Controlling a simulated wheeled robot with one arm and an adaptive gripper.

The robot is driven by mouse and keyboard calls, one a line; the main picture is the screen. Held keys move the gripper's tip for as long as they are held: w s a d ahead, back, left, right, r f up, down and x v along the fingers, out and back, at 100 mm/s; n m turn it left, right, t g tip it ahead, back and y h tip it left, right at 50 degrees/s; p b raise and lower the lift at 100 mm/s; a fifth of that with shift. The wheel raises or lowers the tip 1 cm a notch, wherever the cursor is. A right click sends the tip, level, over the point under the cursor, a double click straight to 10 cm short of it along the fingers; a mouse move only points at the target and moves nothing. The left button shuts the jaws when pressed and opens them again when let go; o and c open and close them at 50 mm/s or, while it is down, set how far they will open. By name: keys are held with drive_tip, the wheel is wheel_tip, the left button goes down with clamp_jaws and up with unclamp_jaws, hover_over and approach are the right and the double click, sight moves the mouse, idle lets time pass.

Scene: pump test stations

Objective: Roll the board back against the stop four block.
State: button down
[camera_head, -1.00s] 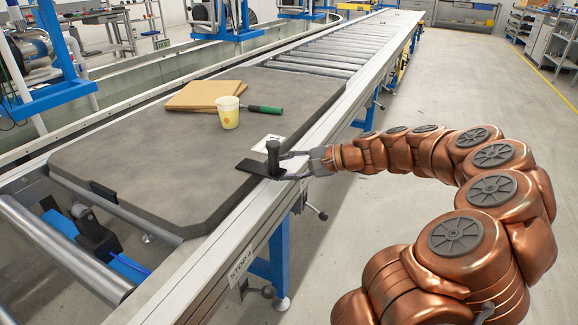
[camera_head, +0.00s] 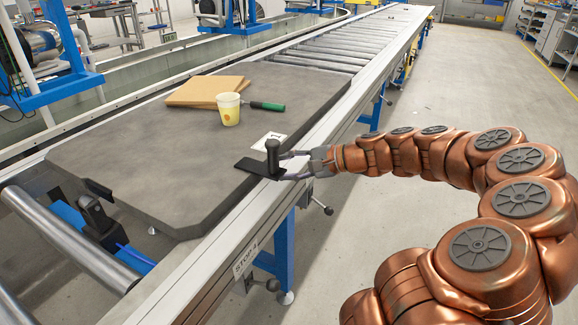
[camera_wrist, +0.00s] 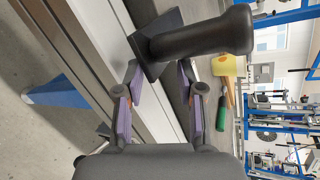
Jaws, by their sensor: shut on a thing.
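The board (camera_head: 150,160) is a dark grey slab with cut corners, lying flat on the roller conveyor. A black upright handle (camera_head: 272,155) with a flat black foot (camera_head: 257,166) stands at its right edge. My gripper (camera_head: 285,167) reaches in from the right, shut on the handle low down. The wrist view shows the fingers (camera_wrist: 160,105) close at the handle's base (camera_wrist: 150,55). A black stop block (camera_head: 100,220) with blue parts sits at the board's near edge, and I cannot tell whether they touch. A "STOP 4" label (camera_head: 246,258) is on the near rail.
On the board are a yellow cup (camera_head: 229,109), brown sheets (camera_head: 207,91), a green-handled tool (camera_head: 265,105) and a white card (camera_head: 267,138). A bare roller (camera_head: 70,240) lies nearer than the board. Free rollers (camera_head: 325,50) run beyond it. The right floor is clear.

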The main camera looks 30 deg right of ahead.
drive_tip(key=shift+s+a+r, duration=0.15)
drive_tip(key=shift+s+a, duration=0.1)
drive_tip(key=shift+a, duration=0.25)
drive_tip(key=shift+s+a+r, duration=0.15)
drive_tip(key=shift+s+a, duration=0.1)
drive_tip(key=shift+a, duration=0.35)
drive_tip(key=c, duration=0.7)
unclamp_jaws()
drive_tip(key=shift+s+a, duration=0.1)
drive_tip(key=shift+a, duration=0.1)
drive_tip(key=shift+d+f, duration=0.1)
drive_tip(key=shift+d, duration=0.05)
